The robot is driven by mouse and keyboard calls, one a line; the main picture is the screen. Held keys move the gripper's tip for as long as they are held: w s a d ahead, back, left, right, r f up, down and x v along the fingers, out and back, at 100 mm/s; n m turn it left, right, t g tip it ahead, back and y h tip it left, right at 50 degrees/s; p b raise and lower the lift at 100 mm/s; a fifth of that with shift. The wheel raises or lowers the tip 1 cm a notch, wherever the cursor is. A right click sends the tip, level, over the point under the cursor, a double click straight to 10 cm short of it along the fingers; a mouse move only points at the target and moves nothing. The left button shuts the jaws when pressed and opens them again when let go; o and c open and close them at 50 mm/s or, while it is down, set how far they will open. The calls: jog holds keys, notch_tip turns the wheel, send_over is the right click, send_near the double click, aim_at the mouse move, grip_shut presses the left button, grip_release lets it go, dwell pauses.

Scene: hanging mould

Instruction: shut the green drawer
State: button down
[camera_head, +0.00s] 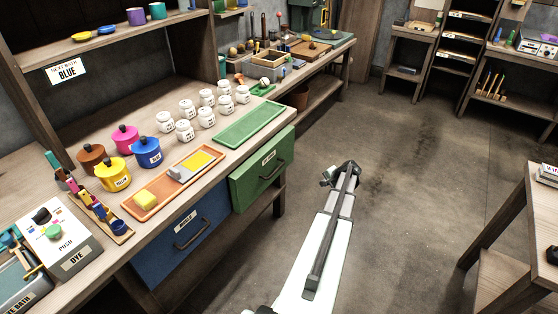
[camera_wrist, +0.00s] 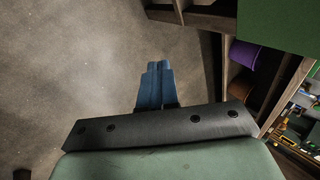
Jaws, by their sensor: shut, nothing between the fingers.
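The green drawer (camera_head: 262,172) is in the bench front at the middle of the head view, right of the blue drawer. Its front, with a white label and dark handle, seems to stand a little out from the bench; how far is hard to tell. In the wrist view a flat green panel (camera_wrist: 280,22), which looks like part of this drawer, fills the top right corner. My gripper (camera_wrist: 158,66) has its two blue fingers together and empty over bare floor, apart from the green panel. In the head view my arm's end is right of the drawer, fingertips not clear.
The blue drawer (camera_head: 178,232) is left of the green one. A green tray (camera_head: 250,124), white jars and coloured pots stand on the bench above. A purple bucket (camera_wrist: 244,55) is under the bench. A wooden table (camera_head: 510,215) stands at right; the floor between is clear.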

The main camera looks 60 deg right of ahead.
jog(key=w+a+f+m+t+y, duration=0.1)
jog(key=a+f+m+t, duration=0.1)
jog(key=a+m+t, duration=0.15)
jog(key=m+t+y, duration=0.1)
jog(key=m+t, duration=0.7)
jog(key=m, duration=0.4)
send_near(273, 156)
jog(key=w, duration=0.7)
jog(key=shift+w, duration=2.7)
jog(key=s, duration=1.5)
